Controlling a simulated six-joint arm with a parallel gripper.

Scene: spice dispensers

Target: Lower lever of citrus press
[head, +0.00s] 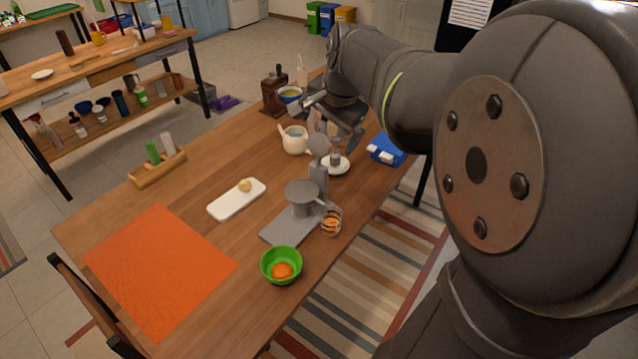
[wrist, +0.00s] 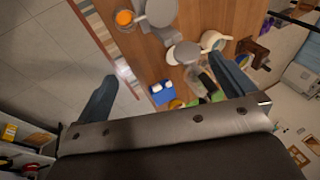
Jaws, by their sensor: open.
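The grey citrus press (head: 303,196) stands on a flat base plate near the right edge of the table. Its upright column (head: 318,182) rises behind the cup part, and a rounded lever end (head: 318,144) stands up at the top. The press also shows at the top of the wrist view (wrist: 160,12). My gripper (head: 335,120) is above the far part of the table, beyond the press and apart from it. In the wrist view its two fingers (wrist: 168,86) are spread wide with nothing between them.
The orange mat (head: 160,268) lies clear at left.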

